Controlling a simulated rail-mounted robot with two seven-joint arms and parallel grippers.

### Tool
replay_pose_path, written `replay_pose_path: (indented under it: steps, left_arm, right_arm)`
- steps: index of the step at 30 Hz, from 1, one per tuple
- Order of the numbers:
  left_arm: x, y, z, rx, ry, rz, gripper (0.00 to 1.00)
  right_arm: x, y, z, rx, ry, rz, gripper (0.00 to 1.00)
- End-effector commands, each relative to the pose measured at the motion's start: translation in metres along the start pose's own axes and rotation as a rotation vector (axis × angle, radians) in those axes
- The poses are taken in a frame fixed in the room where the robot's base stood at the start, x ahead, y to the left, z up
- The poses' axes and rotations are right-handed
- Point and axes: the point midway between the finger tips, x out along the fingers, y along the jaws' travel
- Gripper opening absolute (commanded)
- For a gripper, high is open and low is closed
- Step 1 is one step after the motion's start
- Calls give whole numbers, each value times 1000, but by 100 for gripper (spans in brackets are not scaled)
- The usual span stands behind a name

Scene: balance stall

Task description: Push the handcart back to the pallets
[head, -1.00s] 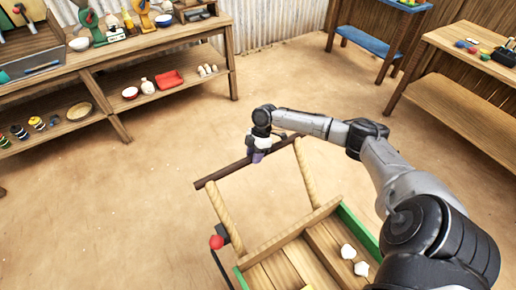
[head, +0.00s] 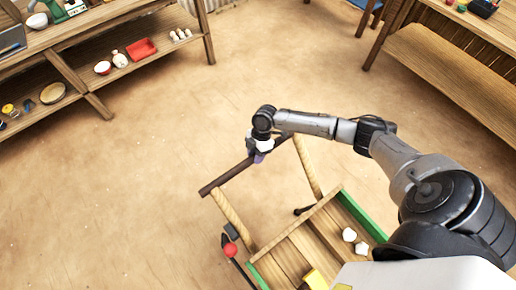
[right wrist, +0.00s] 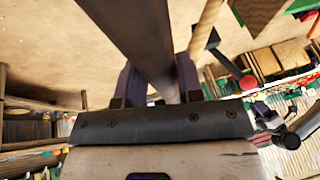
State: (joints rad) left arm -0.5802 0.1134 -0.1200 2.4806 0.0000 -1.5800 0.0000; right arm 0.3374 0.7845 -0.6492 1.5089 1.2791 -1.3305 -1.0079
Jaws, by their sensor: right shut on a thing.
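The handcart (head: 291,252) stands at the lower middle of the head view, with a wooden bed, green side boards and two wooden shafts joined by a dark crossbar (head: 222,180). In the right wrist view the dark bar (right wrist: 135,40) runs between the two purple fingers (right wrist: 155,88). A few white lumps (head: 349,235) and a yellow thing (head: 316,280) lie in the bed. My left gripper is not in view. No pallets can be made out.
A wooden shelf unit (head: 85,95) with bowls and a red tray (head: 142,48) stands at the upper left. A wooden table (head: 450,75) stands at the upper right. A red knob (head: 230,250) is at the cart's left side. The sandy floor (head: 270,70) between the furniture is clear.

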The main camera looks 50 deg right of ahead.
Motion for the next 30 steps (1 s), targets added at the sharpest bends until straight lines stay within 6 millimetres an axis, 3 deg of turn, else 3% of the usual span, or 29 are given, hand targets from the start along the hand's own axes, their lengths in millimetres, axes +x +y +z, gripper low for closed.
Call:
replay_pose_path:
  steps: [8, 9, 16, 25, 30]
  left_arm:
    - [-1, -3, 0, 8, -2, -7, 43]
    - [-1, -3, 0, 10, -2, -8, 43]
    - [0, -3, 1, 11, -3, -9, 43]
    - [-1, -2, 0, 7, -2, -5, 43]
    - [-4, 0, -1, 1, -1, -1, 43]
  right_arm:
    - [-2, -2, -3, -2, 4, -6, 0]
    - [-2, -2, -3, -2, 4, -6, 37]
    - [-1, -1, -2, -2, 2, -4, 59]
    - [-4, -1, -1, -1, 1, -2, 59]
    - [-25, 0, -1, -1, 1, 0, 59]
